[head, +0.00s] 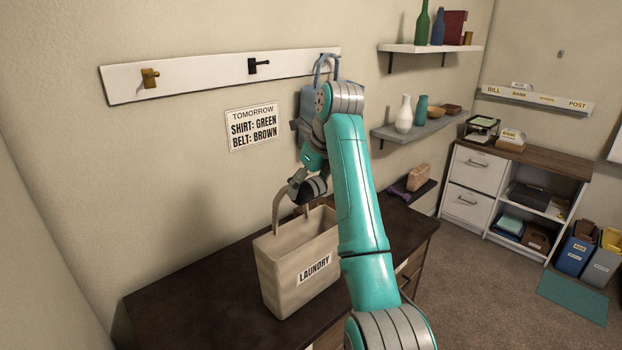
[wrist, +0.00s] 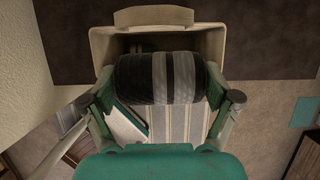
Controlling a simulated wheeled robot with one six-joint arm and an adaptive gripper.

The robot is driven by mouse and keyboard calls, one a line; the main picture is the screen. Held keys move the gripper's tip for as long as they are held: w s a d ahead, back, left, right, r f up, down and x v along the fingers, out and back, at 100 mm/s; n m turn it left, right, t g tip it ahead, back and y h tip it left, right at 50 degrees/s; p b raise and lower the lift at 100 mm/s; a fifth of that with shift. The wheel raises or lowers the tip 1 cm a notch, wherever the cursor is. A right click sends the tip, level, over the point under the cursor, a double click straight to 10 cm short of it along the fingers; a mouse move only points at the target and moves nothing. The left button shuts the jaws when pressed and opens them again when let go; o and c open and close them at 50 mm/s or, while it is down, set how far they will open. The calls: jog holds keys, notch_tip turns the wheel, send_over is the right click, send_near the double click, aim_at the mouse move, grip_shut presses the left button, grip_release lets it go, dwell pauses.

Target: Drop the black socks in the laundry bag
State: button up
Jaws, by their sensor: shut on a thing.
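The laundry bag (head: 282,268) is a beige open-topped bag with a "LAUNDRY" label, standing upright on the dark dresser top. In the wrist view its rim (wrist: 101,42) and a handle show at the top. My gripper (head: 305,183) is over the bag's opening, pointing down. In the wrist view my gripper (wrist: 160,84) is shut on a rolled bundle of black socks (wrist: 128,80) with grey bands. The bundle (head: 317,187) is partly hidden by the gripper in the head view. It looks held above the rim; the exact height is hard to tell.
The dark dresser top (head: 195,300) is clear left of the bag. A hook rail (head: 200,78) and a note (head: 254,127) are on the wall behind.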

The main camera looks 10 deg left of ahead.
jog(key=o, duration=0.9)
jog(key=shift+r, duration=0.15)
